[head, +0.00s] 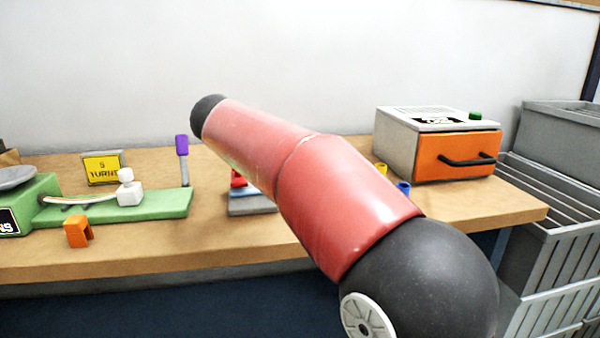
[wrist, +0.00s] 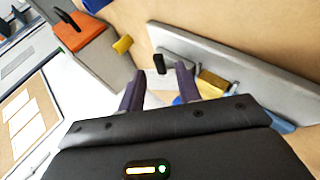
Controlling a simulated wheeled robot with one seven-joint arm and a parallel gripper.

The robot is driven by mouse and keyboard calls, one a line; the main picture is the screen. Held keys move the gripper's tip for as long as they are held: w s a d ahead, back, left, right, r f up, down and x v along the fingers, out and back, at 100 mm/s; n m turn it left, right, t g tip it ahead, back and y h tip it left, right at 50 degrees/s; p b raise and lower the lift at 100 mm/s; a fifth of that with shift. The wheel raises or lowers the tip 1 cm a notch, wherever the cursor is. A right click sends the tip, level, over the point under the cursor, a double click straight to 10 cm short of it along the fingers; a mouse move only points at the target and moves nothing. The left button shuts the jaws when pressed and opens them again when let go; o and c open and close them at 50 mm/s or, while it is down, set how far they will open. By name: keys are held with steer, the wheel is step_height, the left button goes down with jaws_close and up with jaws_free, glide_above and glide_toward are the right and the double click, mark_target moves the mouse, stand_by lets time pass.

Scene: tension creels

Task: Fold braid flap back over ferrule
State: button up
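My gripper (wrist: 158,72) shows in the wrist view with two dark purple fingers apart and nothing clearly held between them. A small black upright piece (wrist: 160,63) shows in the gap near the fingertips; I cannot tell whether it touches them. A grey plate-like fixture (wrist: 245,72) lies just beyond and right, with a gold block (wrist: 212,84) close to the right finger. In the head view a grey fixture with a red piece (head: 239,180) is partly hidden behind my arm. I cannot make out the braid flap or ferrule. My gripper is hidden in the head view.
On the wooden bench (head: 150,258) stand a green fixture (head: 160,205) with a cable and white knob, an orange clip (head: 78,232), a yellow sign (head: 102,169), a purple-topped post (head: 182,146) and a box with an orange front (head: 455,157). Grey crates (head: 555,240) stand right.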

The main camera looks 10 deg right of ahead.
steer(key=p+v, duration=0.1)
steer(key=v, duration=0.6)
steer(key=shift+a+r, duration=0.25)
steer(key=shift+s, duration=0.1)
